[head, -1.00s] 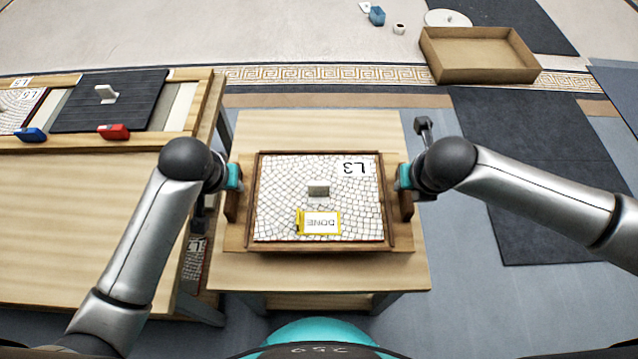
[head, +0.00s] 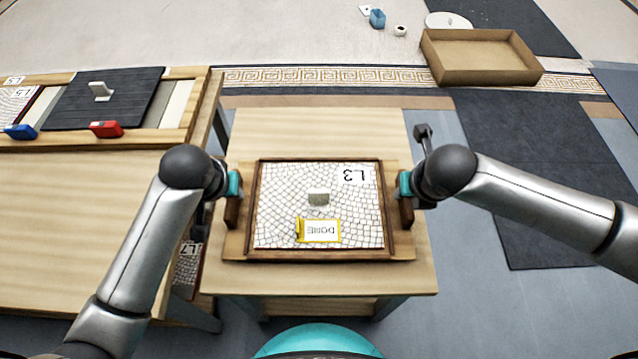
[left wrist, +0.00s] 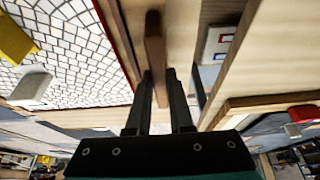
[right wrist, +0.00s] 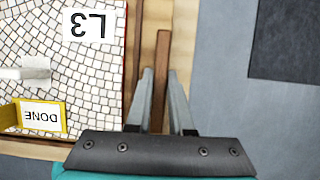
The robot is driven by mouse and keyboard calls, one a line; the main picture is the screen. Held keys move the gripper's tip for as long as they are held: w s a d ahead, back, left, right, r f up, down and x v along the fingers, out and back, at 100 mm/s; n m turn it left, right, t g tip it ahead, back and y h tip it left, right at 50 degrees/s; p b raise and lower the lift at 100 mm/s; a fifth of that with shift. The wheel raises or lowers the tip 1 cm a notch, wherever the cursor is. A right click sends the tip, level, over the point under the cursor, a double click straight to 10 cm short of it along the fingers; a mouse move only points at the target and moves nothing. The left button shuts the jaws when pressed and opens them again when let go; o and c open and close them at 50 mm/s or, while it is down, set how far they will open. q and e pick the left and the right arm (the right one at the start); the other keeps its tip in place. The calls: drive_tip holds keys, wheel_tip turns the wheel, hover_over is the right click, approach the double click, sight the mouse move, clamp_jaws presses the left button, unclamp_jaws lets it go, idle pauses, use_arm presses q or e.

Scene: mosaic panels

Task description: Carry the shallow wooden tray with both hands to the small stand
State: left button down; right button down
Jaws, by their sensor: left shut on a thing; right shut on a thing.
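The shallow wooden tray (head: 401,247) is level over the top of the small stand (head: 310,130) in the head view. I cannot tell whether it touches the stand or hangs just above it. In the tray lies a dark-framed mosaic panel (head: 285,185) marked L3, with a small pale block (head: 318,197) and a yellow-edged DONE card (head: 319,231) on it. My left gripper (head: 232,198) is shut on the tray's left brown handle (left wrist: 154,50). My right gripper (head: 406,198) is shut on the right brown handle (right wrist: 162,60).
A workbench (head: 80,220) stands close on the left, with a dark ribbed board (head: 105,105) and red (head: 106,129) and blue (head: 20,131) clips on its rack. An open cardboard box (head: 480,75) lies on the floor at the back right. Dark mats cover the floor on the right.

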use_arm(q)
drive_tip(key=c, duration=1.2)
unclamp_jaws()
drive_tip(key=shift+f, duration=0.2)
drive_tip(key=shift+c, duration=0.2)
use_arm(e)
drive_tip(key=c, duration=1.2)
unclamp_jaws()
drive_tip(key=shift+f, duration=0.2)
drive_tip(key=shift+c, duration=0.2)
use_arm(q)
drive_tip(key=o, duration=0.4)
drive_tip(key=shift+r, duration=0.1)
use_arm(e)
drive_tip(key=o, duration=0.4)
drive_tip(key=shift+r, duration=0.1)
use_arm(q)
drive_tip(key=shift+o, duration=0.2)
use_arm(e)
drive_tip(key=shift+o, duration=0.2)
use_arm(q)
drive_tip(key=v, duration=1.2)
use_arm(e)
drive_tip(key=v, duration=1.2)
use_arm(q)
drive_tip(key=shift+s, duration=0.2)
use_arm(e)
drive_tip(key=shift+s, duration=0.2)
